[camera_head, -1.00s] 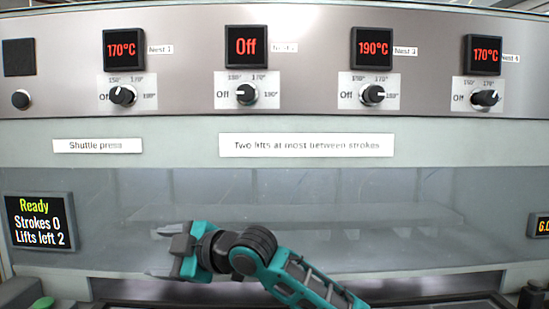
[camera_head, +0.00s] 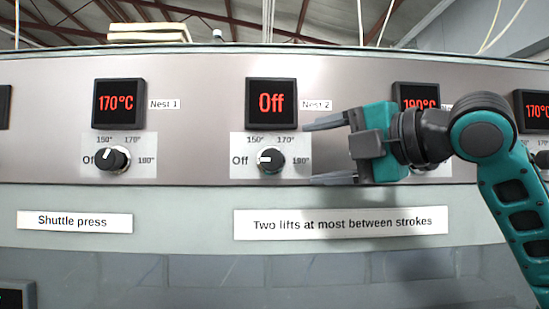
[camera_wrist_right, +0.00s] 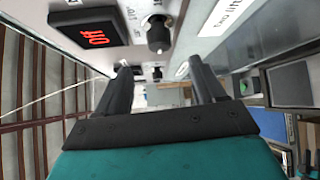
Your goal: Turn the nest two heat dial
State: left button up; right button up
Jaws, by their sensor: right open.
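The nest 2 heat dial (camera_head: 271,160) is a black knob on a white scale plate, its white mark pointing left at Off. Above it the nest 2 display (camera_head: 271,102) reads Off in red. My right gripper (camera_head: 318,152) is open and empty, just right of the dial, its two fingers pointing left, one above and one below the dial's height. In the right wrist view a dial (camera_wrist_right: 158,36) and the Off display (camera_wrist_right: 90,35) show beyond the open fingers (camera_wrist_right: 160,85). My left gripper is not in view.
The nest 1 dial (camera_head: 112,159) is at left under a 170°C display (camera_head: 118,103). My right arm partly covers the nest 3 display (camera_head: 415,96) and its dial. A sign about two lifts (camera_head: 340,222) is below. The panel left of the nest 2 dial is clear.

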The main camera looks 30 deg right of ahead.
aim_at(276, 159)
jog(key=p+x, duration=0.2)
jog(key=x, duration=0.9)
jog(key=shift+a, duration=0.1)
jog(key=shift+c, duration=0.5)
